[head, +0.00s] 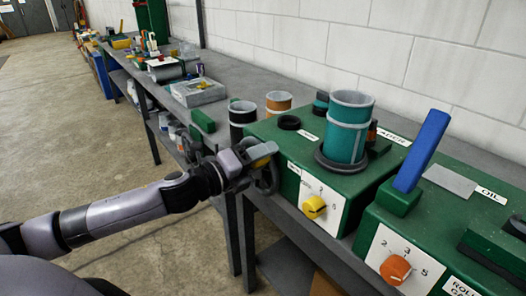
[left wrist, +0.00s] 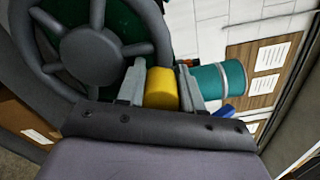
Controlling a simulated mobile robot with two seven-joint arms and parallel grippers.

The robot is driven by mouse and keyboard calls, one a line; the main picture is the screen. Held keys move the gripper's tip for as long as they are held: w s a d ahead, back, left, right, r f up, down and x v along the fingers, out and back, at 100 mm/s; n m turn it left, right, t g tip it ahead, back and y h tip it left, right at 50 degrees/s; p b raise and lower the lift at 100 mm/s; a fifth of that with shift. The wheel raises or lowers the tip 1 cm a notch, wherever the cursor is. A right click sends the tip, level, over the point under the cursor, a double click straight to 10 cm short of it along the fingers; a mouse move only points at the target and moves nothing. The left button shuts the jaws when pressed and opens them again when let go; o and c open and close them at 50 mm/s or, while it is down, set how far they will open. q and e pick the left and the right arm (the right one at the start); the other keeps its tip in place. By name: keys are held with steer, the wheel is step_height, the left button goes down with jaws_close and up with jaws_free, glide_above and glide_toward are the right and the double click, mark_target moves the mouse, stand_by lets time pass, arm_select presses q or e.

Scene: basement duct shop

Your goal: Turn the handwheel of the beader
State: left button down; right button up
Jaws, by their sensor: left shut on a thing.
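The beader (head: 370,187) is a green box on the bench with a teal ringed cylinder (head: 346,138) on top and a white dial plate with a yellow knob (head: 314,207) on its front. Its dark spoked handwheel (head: 269,182) is at the box's left side, partly hidden by my gripper. The wheel's hub and spokes show large in the left wrist view (left wrist: 92,56). My left gripper (head: 262,157) is shut on the wheel's yellow handle (left wrist: 160,88), with one finger on each side of it. My right gripper is not in view.
A second green machine with an upright blue lever (head: 421,150) and an orange knob (head: 396,269) stands to the right. Dark and orange cups (head: 278,102) stand behind the wheel. A grey box (head: 198,92) lies farther left along the bench. The floor (head: 75,140) at left is clear.

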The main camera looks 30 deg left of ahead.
arm_select(q)
steer(key=m, duration=0.1)
steer(key=d+f+m, duration=0.1)
steer(key=m, duration=0.1)
steer(key=shift+s+d+f, duration=0.1)
steer(key=shift+s+d, duration=0.1)
steer(key=shift+s, duration=0.1)
steer(key=shift+s+d+f+m, duration=0.1)
steer(key=shift+d+f+m, duration=0.15)
steer(key=shift+f+m, duration=0.85)
steer(key=shift+s+d+f+m, duration=0.2)
steer(key=shift+f+m, duration=0.25)
steer(key=shift+m, duration=1.25)
steer(key=shift+s+d+f+m, duration=0.1)
steer(key=shift+d+f+m, duration=0.2)
steer(key=shift+f+m, duration=0.8)
steer(key=shift+r+m, duration=0.3)
steer(key=shift+m, duration=0.1)
steer(key=c, duration=1)
jaws_free()
steer(key=shift+w, duration=0.1)
steer(key=b, duration=0.4)
glide_toward(272, 184)
steer(key=shift+x, duration=1.2)
steer(key=shift+r, duration=0.1)
